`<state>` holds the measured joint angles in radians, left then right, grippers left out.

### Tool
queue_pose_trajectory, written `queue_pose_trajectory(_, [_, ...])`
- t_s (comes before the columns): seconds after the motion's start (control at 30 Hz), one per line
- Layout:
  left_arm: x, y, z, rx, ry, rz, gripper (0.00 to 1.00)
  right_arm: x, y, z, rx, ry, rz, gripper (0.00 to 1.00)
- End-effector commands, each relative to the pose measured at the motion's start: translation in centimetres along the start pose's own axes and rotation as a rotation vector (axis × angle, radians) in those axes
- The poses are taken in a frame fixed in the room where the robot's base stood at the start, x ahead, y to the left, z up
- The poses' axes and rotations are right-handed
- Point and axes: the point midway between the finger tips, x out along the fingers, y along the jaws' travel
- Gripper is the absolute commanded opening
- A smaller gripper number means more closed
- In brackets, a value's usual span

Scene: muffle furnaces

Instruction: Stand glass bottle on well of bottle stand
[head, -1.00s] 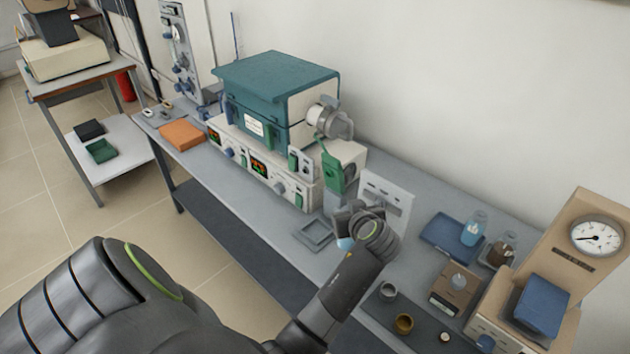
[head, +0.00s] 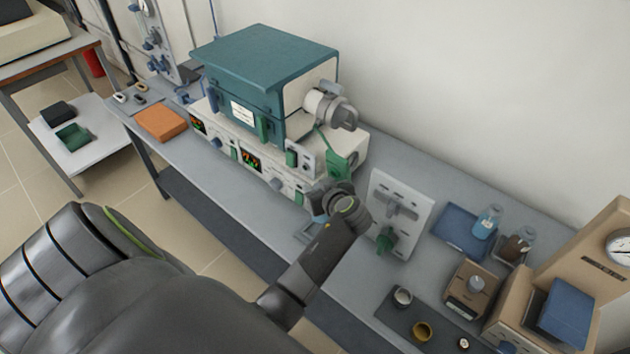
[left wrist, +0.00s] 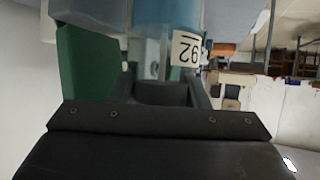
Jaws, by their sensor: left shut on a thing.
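My left gripper (head: 335,197) is over the bench in front of the furnace. It is shut on a glass bottle with blue contents (left wrist: 165,14). The bottle's white label, reading 92 upside down, shows in the left wrist view (left wrist: 187,50), just beyond the fingers (left wrist: 165,85). In the head view the gripper and arm mostly hide the bottle. My right gripper is out of view.
A teal furnace (head: 262,75) on a control unit stands behind the gripper. A white panel with a green valve (head: 420,212) stands close on the right. Farther right are a blue tray (head: 447,229), a blue bottle (head: 487,224), a brown bottle (head: 513,248) and small cups.

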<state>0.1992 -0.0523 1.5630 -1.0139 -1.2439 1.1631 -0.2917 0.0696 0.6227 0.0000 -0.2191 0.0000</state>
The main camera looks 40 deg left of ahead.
Motion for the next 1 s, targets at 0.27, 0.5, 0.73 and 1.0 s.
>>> queue_pose_trajectory(0.27, [0.8, 0.0, 1.6, 0.0, 0.0, 0.0, 0.09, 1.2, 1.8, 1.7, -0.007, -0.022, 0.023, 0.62])
queue_pose_trajectory(0.5, [1.7, 0.0, 3.2, 0.001, 0.001, 0.0, 0.09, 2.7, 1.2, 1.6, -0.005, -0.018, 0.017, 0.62])
queue_pose_trajectory(0.73, [2.6, 0.0, 5.0, 0.0, 0.001, 0.001, 0.09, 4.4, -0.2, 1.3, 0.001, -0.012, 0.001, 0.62])
queue_pose_trajectory(1.0, [3.2, 0.0, 6.0, -0.001, 0.002, 0.001, 0.09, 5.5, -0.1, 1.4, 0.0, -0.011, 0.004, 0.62])
